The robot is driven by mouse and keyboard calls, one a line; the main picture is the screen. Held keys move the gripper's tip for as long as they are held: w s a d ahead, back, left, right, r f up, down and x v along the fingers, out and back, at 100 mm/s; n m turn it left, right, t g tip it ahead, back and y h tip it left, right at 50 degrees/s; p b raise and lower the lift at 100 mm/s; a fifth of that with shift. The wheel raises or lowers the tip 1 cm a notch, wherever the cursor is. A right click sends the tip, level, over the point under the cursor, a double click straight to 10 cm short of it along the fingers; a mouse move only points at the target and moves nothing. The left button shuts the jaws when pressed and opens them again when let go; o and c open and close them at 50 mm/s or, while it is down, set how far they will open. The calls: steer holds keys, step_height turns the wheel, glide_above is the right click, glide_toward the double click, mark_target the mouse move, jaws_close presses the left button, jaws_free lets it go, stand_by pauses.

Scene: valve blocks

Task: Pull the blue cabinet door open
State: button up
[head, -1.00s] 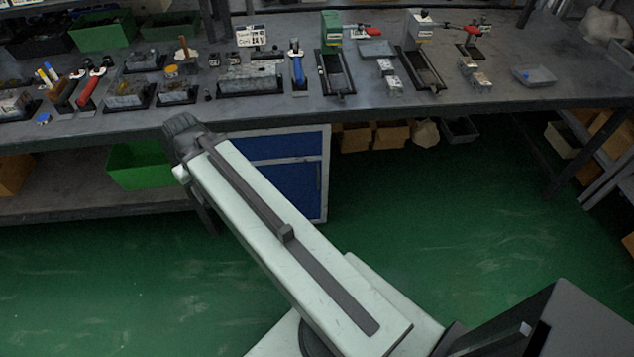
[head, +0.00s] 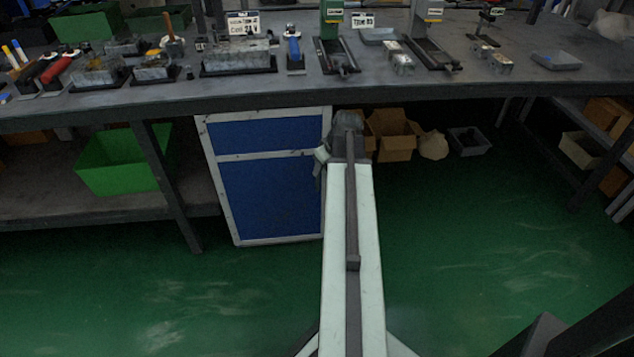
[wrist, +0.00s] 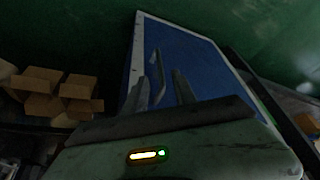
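The blue cabinet door (head: 265,195) with a pale frame is under the workbench and looks shut. In the wrist view the blue door (wrist: 205,62) fills the upper middle. A grey bar handle (wrist: 157,68) stands out from it near its left edge. My gripper (wrist: 160,90) is open, with its two fingers apart. The handle appears in the gap between the fingers, but I cannot tell whether they touch it. In the head view my gripper (head: 318,175) is at the door's right edge, partly hidden by my arm. The handle is not distinguishable there.
The workbench (head: 150,98) above carries tools and valve blocks. A green bin (head: 115,165) is on the lower shelf left of the cabinet. Cardboard boxes (head: 392,140) are to its right. The green floor (head: 200,300) in front is clear.

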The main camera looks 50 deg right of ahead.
steer(key=b, duration=0.5)
glide_above(317, 188)
steer(key=f, duration=0.6)
steer(key=shift+d+f, duration=0.1)
steer(key=shift+d, duration=0.2)
steer(key=shift+w+f+b, duration=0.15)
steer(key=shift+f+b, duration=0.15)
steer(key=shift+b, duration=0.15)
steer(key=shift+r, duration=0.1)
jaws_close()
